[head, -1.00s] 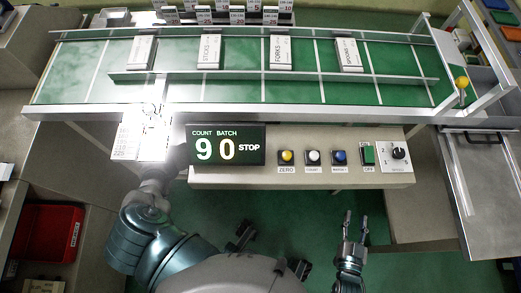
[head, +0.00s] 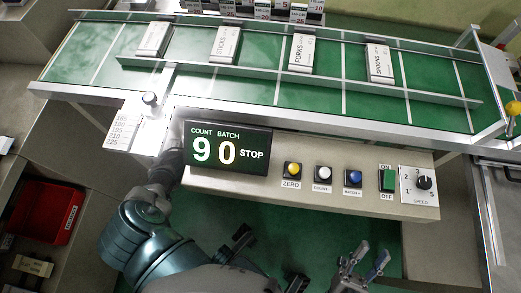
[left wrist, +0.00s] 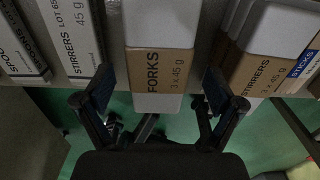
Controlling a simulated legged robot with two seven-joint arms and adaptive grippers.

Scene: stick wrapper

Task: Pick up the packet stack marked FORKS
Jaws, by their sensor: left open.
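The packet stack marked FORKS (left wrist: 160,68) is white with a brown band reading "3 x 45 g". In the left wrist view it stands at the centre, straight ahead of my left gripper (left wrist: 152,92). That gripper is open, with one finger on each side of the stack's near end; I cannot tell whether either touches it. In the head view my left arm reaches to the control panel's left end, and its gripper cannot be made out. A single packet marked FORKS (head: 304,54) lies on the green conveyor. My right gripper (head: 365,262) is open and empty below the panel.
In the left wrist view, STIRRERS packets (left wrist: 72,35) stand close on the left and banded stacks (left wrist: 268,50) close on the right. The head view shows the control panel (head: 300,190), reading 90 and STOP, and a red bin (head: 45,210) at left.

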